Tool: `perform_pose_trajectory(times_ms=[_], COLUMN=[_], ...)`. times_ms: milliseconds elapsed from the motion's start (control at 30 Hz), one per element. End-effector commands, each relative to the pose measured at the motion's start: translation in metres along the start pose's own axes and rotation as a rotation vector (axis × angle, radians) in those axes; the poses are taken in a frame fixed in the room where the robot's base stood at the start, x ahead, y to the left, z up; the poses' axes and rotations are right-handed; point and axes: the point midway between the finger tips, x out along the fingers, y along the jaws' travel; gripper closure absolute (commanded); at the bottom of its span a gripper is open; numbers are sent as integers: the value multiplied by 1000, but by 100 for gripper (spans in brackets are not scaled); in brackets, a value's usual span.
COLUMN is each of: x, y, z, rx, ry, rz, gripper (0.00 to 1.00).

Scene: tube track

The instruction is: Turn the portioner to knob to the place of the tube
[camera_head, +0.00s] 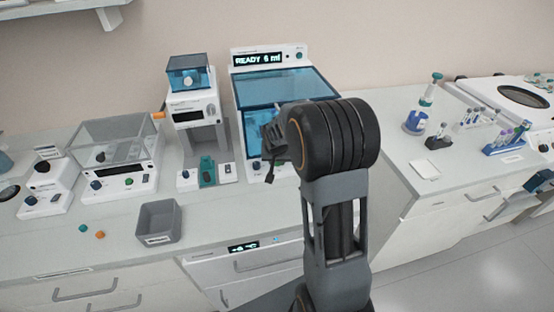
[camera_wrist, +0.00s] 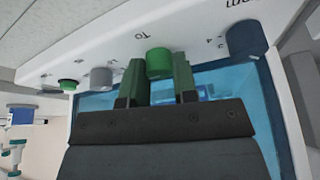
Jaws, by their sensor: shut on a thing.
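The portioner (camera_head: 285,84) is the white and blue machine at the back middle in the head view; its display reads "READY 6 ml". In the wrist view its panel appears upside down. The green knob marked "To" (camera_wrist: 159,56) sits between the two green fingers of my gripper (camera_wrist: 159,66), which is shut on it. A dark blue knob (camera_wrist: 247,38) beside the word ending in "rom" is to the right, free. In the head view my arm hides the "To" knob and most of the gripper (camera_head: 272,145). The knob's pointer setting is not readable.
On the portioner panel, a grey knob (camera_wrist: 101,78) and a green button (camera_wrist: 68,85) are left of the gripper. Other devices stand left, with a grey bin (camera_head: 158,221) in front. Tube racks (camera_head: 507,141) stand on the right counter.

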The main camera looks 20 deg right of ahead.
Motion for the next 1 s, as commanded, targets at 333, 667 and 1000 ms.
perform_pose_trajectory(times_ms=[333, 667, 1000], x=[-2, 3, 4], y=[0, 1, 2], z=[-2, 0, 0], rx=[-110, -348, -549], ry=[1, 5, 5], rz=[-47, -147, -228], gripper=[97, 97, 97])
